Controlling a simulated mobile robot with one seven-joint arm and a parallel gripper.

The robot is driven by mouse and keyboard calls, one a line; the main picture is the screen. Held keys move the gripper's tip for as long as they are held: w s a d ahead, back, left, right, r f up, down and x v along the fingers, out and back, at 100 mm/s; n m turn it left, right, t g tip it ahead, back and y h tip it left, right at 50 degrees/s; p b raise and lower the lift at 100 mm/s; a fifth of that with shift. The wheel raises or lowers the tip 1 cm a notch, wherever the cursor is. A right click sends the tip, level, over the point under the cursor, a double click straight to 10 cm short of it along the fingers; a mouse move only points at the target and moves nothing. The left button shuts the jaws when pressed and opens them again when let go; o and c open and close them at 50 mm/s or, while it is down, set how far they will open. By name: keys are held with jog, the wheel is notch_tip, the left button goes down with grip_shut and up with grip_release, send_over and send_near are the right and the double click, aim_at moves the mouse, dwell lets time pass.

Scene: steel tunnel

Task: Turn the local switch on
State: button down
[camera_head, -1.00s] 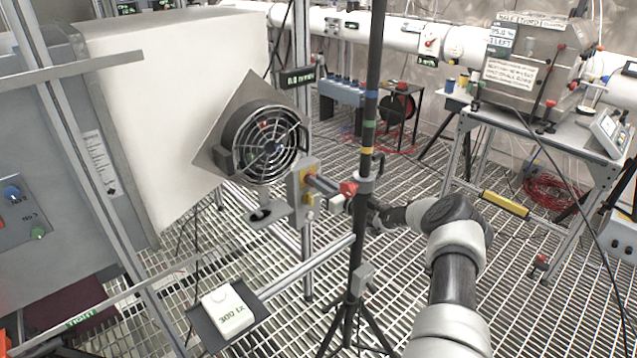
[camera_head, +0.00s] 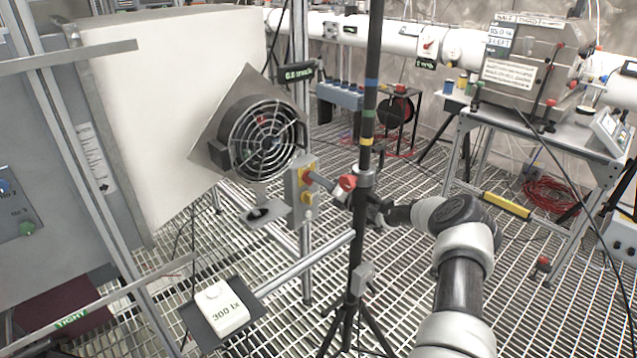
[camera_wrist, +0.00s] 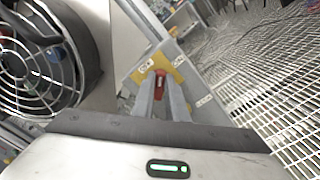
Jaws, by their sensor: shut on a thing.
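The local switch is a small grey box with a yellow plate (camera_head: 306,171) on an upright post, just right of the round caged fan. In the wrist view, the yellow plate (camera_wrist: 178,70) carries small labels on both sides of a red handle (camera_wrist: 159,84). My gripper (camera_wrist: 161,98) is shut on this red handle, one finger on each side. The handle stands roughly upright in the wrist picture, between the labels, which are too small to read surely. In the head view my gripper (camera_head: 322,182) reaches the box from the right, partly hidden by a black stand.
The black stand pole (camera_head: 365,150) with a red-knobbed clamp stands in front of my arm. The caged fan (camera_head: 262,140) is close on the left of the switch. A light-meter box (camera_head: 222,308) sits on a low plate.

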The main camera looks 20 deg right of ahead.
jog(key=shift+d+f+m+b, duration=0.1)
jog(key=shift+f+m+b, duration=0.05)
jog(key=shift+m, duration=1.15)
jog(key=shift+d+f+m+b, duration=0.1)
jog(key=shift+m+b, duration=0.1)
jog(key=shift+m, duration=1.1)
jog(key=shift+f+m+b, duration=0.15)
jog(key=shift+m, duration=1.45)
jog(key=c, duration=1.8)
grip_release()
jog(key=shift+o, duration=0.2)
